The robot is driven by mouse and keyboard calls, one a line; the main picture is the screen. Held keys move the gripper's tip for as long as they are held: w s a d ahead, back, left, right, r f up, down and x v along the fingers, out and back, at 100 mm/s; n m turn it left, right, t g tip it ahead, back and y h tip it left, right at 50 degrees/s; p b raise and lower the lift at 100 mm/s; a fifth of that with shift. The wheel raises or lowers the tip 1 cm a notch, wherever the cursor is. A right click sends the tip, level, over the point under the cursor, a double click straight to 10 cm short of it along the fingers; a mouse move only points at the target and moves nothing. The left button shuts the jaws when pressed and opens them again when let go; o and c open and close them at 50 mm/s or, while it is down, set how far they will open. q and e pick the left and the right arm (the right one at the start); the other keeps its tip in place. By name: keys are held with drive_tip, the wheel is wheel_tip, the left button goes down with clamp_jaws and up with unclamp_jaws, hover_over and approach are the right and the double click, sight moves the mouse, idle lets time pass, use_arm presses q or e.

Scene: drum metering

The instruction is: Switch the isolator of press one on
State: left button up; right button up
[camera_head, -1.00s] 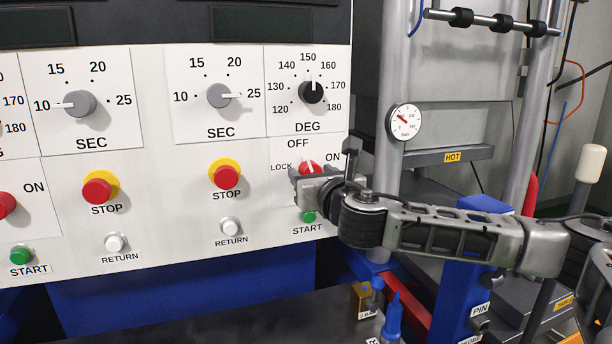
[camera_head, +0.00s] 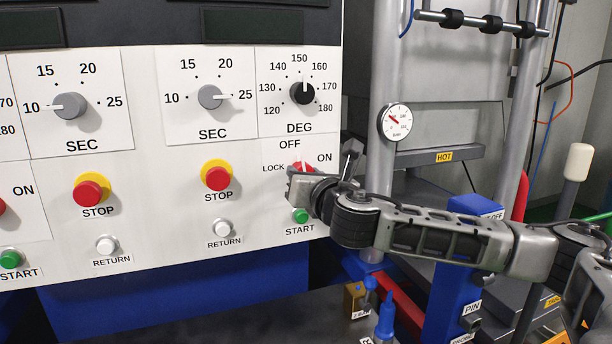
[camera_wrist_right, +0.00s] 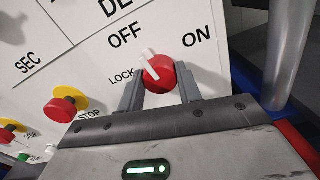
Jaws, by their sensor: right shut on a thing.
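The red isolator knob (camera_head: 303,166) sits on the white panel, among the marks OFF, LOCK and ON. In the right wrist view the knob (camera_wrist_right: 160,78) has a white pointer directed up-left, roughly toward OFF. My right gripper (camera_wrist_right: 160,86) has one finger on each side of the knob and is shut on it. In the head view the right gripper (camera_head: 300,180) covers the lower part of the knob. My left gripper is not in view.
A green START button (camera_head: 300,216) is just below the gripper. A red STOP button (camera_head: 217,178) and a white RETURN button (camera_head: 222,228) are to the left. A column with a gauge (camera_head: 396,122) and a HOT-marked ledge (camera_head: 445,156) stand at the right.

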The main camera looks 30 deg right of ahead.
use_arm(q)
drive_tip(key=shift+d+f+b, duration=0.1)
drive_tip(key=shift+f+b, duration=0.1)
drive_tip(key=shift+b, duration=0.3)
use_arm(e)
drive_tip(key=shift+m, duration=7.8)
drive_tip(key=shift+d, duration=0.1)
drive_tip(key=o, duration=1)
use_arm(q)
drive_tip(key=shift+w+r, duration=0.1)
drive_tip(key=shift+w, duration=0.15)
use_arm(e)
drive_tip(key=shift+s, duration=0.1)
